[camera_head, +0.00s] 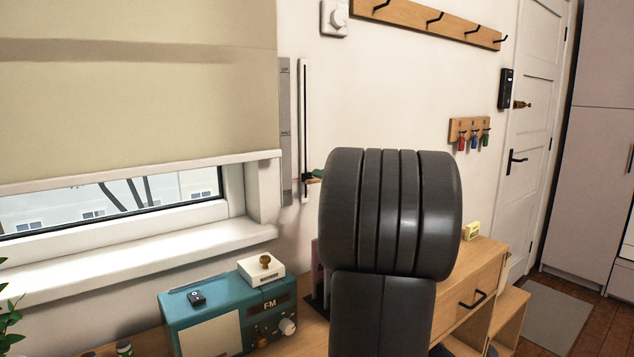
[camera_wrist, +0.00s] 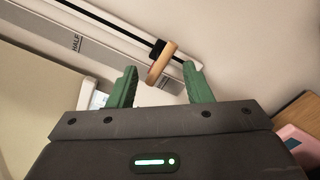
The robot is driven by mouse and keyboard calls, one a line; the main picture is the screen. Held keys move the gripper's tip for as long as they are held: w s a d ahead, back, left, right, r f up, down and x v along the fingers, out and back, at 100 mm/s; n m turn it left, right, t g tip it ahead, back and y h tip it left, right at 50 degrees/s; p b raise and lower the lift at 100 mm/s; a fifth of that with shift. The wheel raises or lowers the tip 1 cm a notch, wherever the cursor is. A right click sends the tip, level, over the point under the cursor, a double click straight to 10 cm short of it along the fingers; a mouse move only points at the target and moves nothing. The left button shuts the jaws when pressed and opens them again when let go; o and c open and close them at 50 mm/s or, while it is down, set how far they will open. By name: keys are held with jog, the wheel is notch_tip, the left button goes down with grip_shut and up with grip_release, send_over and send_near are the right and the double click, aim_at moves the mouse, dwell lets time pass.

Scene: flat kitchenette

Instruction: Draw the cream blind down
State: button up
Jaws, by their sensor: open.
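The cream blind (camera_head: 150,105) covers most of the window, with a strip of glass bare below its hem. Right of it, a black slot in a white wall track (camera_head: 304,95) runs beside a grey strip (camera_head: 285,120) marked UP and HALF. A black slider with a wooden handle (camera_wrist: 162,62) sits low on the track, below the HALF mark. My gripper (camera_wrist: 160,70) is open, its green fingers at either side of the handle. In the head view, my dark arm hides most of the gripper; a green finger shows by the slider.
A teal radio (camera_head: 205,315) with a white box (camera_head: 261,271) on it stands on the wooden counter below the window. The white sill (camera_head: 140,262) juts out at left. A pink object (camera_wrist: 300,140) is at lower right in the wrist view. Hooks and a door are farther right.

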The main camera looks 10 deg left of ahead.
jog(key=v, duration=0.9)
